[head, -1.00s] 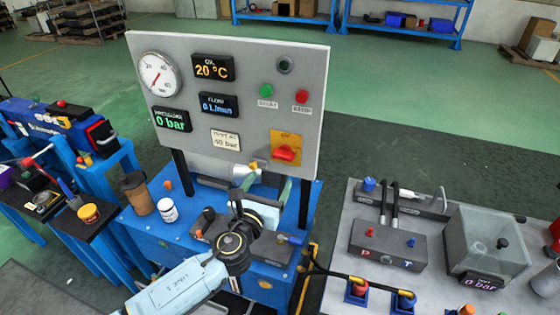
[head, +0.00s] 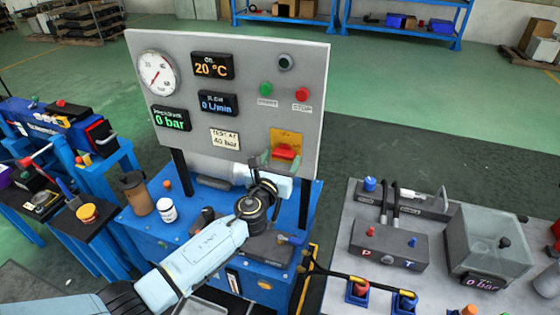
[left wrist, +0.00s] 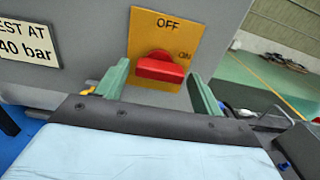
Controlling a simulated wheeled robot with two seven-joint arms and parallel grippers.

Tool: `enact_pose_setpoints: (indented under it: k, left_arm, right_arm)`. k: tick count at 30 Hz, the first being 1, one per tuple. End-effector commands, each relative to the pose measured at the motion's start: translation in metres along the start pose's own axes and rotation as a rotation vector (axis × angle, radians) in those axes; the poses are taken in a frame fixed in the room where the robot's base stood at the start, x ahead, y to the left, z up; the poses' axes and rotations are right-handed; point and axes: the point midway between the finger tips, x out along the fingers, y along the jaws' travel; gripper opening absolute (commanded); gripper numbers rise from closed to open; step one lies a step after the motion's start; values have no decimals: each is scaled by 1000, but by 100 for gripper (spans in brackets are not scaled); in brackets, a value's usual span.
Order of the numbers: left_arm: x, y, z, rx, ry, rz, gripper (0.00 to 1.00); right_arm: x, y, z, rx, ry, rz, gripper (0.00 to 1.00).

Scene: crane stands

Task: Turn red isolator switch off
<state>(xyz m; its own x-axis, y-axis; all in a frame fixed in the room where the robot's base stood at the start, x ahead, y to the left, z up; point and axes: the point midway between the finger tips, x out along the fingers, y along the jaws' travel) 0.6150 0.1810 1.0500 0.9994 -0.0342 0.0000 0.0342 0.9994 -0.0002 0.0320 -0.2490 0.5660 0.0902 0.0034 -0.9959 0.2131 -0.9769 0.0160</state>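The red isolator switch (head: 284,151) is on a yellow-orange plate (head: 287,136) at the lower right of the grey panel. In the left wrist view the red handle (left wrist: 159,67) lies roughly horizontal, with OFF printed above it and ON to its right. My left gripper (head: 282,160) is in front of the switch. Its two green fingers (left wrist: 159,78) are apart, one to each side of the handle and slightly below it. I see no clear contact. My right gripper is not in view.
The panel (head: 180,50) also carries a gauge (head: 158,72), displays, a green START button (head: 265,88) and a red STOP button (head: 302,94). A brown cup (head: 137,192) and white jar (head: 167,209) stand on the blue bench. A grey table (head: 345,235) is at right.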

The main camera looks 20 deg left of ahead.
Motion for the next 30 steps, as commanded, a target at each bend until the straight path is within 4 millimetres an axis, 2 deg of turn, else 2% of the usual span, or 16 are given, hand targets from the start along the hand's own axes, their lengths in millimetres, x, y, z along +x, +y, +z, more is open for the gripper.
enact_pose_setpoints:
  k: [1,8,20,30]
  left_arm:
    - [0,0,0,0,0,0,61]
    - [0,0,0,1,0,0,32]
    - [0,0,-1,-84,0,0,32]
    - [0,0,-1,-357,0,1,32]
  right_arm:
    - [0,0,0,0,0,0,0]
    - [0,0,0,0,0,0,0]
    - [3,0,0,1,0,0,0]
    - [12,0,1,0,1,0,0]
